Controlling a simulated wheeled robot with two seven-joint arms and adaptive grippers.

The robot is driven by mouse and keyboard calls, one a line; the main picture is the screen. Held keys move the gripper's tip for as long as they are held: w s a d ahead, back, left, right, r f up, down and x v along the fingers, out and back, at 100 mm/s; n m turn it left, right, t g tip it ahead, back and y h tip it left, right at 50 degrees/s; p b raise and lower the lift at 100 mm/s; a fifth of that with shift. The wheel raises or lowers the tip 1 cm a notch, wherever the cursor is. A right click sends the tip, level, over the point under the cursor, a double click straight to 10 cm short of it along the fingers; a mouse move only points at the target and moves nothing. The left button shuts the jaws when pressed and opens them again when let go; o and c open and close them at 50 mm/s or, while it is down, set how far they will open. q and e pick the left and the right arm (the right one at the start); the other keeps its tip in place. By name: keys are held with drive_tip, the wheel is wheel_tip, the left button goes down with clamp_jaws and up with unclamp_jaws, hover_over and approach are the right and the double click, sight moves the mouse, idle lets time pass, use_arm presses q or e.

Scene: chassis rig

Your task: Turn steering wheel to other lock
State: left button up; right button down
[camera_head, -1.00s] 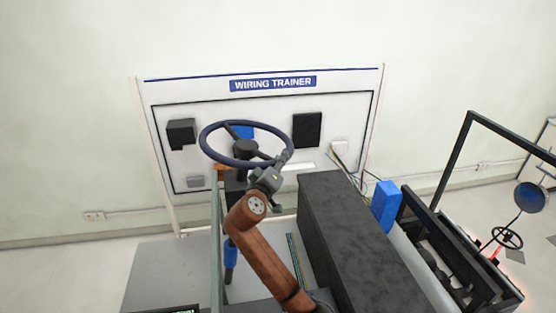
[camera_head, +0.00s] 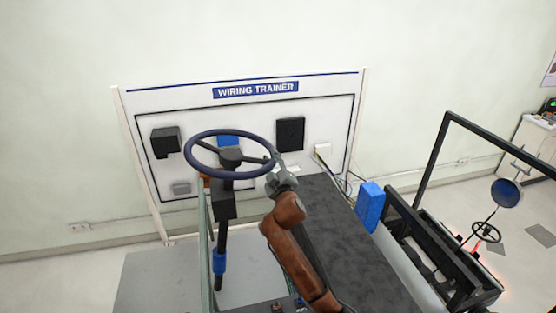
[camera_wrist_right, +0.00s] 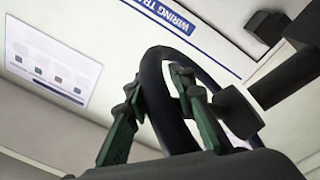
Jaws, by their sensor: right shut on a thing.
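The steering wheel (camera_head: 230,134) is a dark blue ring with dark spokes and a black hub, on a black column (camera_head: 222,225) with a blue sleeve. My right gripper (camera_head: 274,172) is at the right, near part of the rim, with my brown arm below it. In the right wrist view the steering wheel's rim (camera_wrist_right: 155,85) passes between the two green fingers of the right gripper (camera_wrist_right: 160,100), which are shut on it. A spoke and the hub show to the right there. My left gripper is not in view.
A wiring trainer board (camera_head: 255,91) stands behind the wheel. A dark frame (camera_head: 445,150) stands farther right. Grey floor panel at lower left is clear.

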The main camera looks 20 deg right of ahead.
drive_tip(key=shift+r, duration=0.3)
drive_tip(key=shift+d+r, duration=0.1)
drive_tip(key=c, duration=2)
unclamp_jaws()
drive_tip(key=shift+c, duration=0.2)
drive_tip(key=o, duration=0.3)
drive_tip(key=shift+w+d, duration=0.1)
drive_tip(key=shift+f, duration=0.35)
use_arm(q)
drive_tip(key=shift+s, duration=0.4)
use_arm(e)
drive_tip(key=s+a, duration=0.1)
drive_tip(key=s, duration=1.1)
drive_tip(key=shift+f, duration=0.45)
